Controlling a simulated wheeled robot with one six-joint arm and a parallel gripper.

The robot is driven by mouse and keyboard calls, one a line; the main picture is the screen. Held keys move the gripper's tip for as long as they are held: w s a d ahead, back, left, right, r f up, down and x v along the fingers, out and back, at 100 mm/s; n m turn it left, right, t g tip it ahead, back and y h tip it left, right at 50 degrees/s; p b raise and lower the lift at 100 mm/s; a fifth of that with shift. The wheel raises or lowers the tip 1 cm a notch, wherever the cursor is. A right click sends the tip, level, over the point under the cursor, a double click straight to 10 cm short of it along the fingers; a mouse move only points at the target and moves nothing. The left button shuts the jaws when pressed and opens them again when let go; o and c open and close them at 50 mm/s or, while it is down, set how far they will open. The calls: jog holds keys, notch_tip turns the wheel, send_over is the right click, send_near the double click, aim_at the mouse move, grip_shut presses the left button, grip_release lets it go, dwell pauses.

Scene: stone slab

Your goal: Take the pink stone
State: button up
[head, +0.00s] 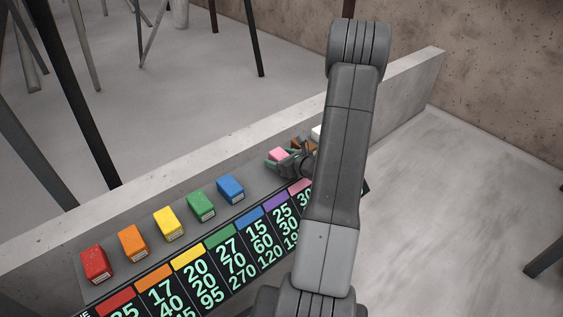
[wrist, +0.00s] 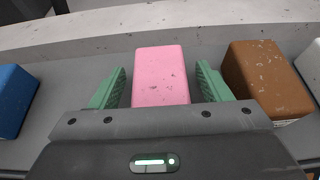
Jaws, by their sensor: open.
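The pink stone (wrist: 160,72) is a block with small dark specks, resting on the grey slab. In the wrist view it lies between the two green fingers of my gripper (wrist: 160,88), which is open. A gap shows on each side of the stone, so neither finger appears to touch it. In the head view the pink stone (head: 278,154) shows just beyond my gripper (head: 279,162), at the right part of the row. My arm hides some of the slab there.
A brown stone (wrist: 262,75) stands close to the right finger, with a white stone (wrist: 312,68) beyond it. A blue stone (head: 230,189) is left of the pink one, then green, yellow, orange and red (head: 96,263) stones. A low concrete ledge (head: 150,170) runs behind.

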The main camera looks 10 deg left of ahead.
jog(key=c, duration=1.2)
